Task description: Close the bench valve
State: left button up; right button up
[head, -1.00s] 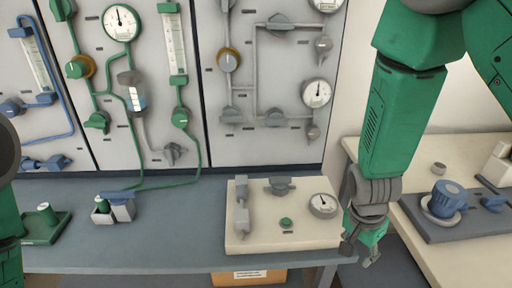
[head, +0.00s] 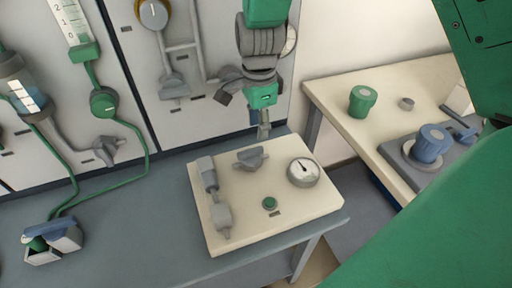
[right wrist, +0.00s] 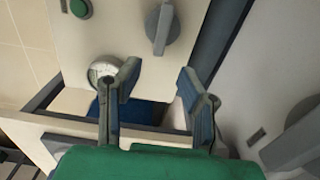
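The bench valve (head: 250,158) is a grey lever handle on the back middle of a cream board (head: 240,240) lying on the bench. In the right wrist view the grey handle (right wrist: 161,28) shows near the top, beyond the fingertips. My right gripper (head: 264,130) is above and behind the valve in the head view, pointing down, apart from it. In the right wrist view its two fingers (right wrist: 156,80) are spread with nothing between them. My left gripper is not in view.
The board also carries a gauge (head: 303,172), a green button (head: 269,204) and grey pipe fittings (head: 214,195). An upright panel with valves (head: 173,85) stands behind the bench.

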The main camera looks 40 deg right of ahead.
aim_at(257, 148)
notch_tip(257, 148, down, 6)
jog(key=shift+a+f+b, duration=0.15)
jog(key=shift+f+b, duration=0.1)
jog(key=shift+b, duration=0.35)
jog(key=shift+f, duration=0.7)
grip_shut()
